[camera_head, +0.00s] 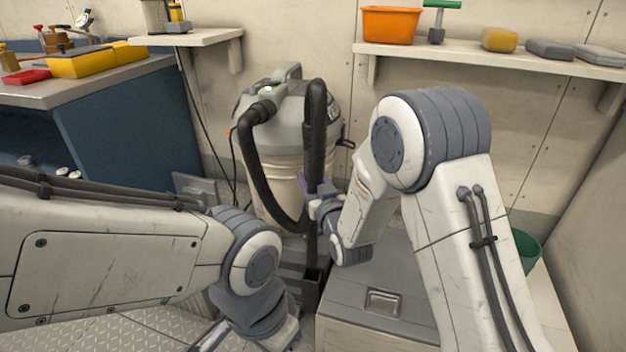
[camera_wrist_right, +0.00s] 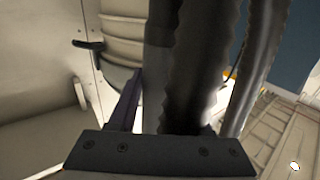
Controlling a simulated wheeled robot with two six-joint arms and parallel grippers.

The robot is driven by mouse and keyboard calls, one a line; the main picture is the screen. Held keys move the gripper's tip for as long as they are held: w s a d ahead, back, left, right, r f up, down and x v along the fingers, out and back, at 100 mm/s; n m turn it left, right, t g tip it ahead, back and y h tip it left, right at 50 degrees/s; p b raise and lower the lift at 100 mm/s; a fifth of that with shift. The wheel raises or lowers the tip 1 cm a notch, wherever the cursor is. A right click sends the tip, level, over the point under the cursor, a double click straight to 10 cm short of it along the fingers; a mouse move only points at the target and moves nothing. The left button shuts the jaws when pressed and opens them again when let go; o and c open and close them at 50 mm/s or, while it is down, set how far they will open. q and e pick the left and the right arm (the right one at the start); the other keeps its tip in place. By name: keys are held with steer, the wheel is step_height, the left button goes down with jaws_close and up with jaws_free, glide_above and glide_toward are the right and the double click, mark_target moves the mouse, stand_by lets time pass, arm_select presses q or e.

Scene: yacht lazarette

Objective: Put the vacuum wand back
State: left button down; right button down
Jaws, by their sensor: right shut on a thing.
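The vacuum (camera_head: 292,160) is a grey-topped canister with a cream drum, standing on the floor against the back wall. A black ribbed hose (camera_head: 262,175) loops from its top and down its front, then up to the dark upright wand (camera_head: 312,225). My right gripper (camera_head: 324,198) is shut on the wand in front of the drum. The wand's lower end is at or inside a dark holder (camera_head: 308,288) on the floor; which is unclear. In the right wrist view the dark smooth tube (camera_wrist_right: 158,75) stands beside ribbed hose. My left gripper is low at the bottom edge, its fingers mostly cut off.
A grey lidded box (camera_head: 372,300) stands right of the holder, near my right arm. A green bucket (camera_head: 526,250) is behind that arm. A shelf (camera_head: 480,58) with an orange bin (camera_head: 391,25) runs above. A blue workbench (camera_head: 130,120) fills the left.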

mark_target(314, 248)
step_height(314, 248, down, 4)
steer(key=shift+r+b, duration=0.1)
steer(key=shift+b, duration=1.05)
step_height(314, 248, down, 16)
steer(key=b, duration=1.4)
steer(key=shift+f+b, duration=1.05)
steer(key=shift+f, duration=0.3)
steer(key=shift+c, duration=1.4)
jaws_free()
steer(key=shift+f, duration=0.1)
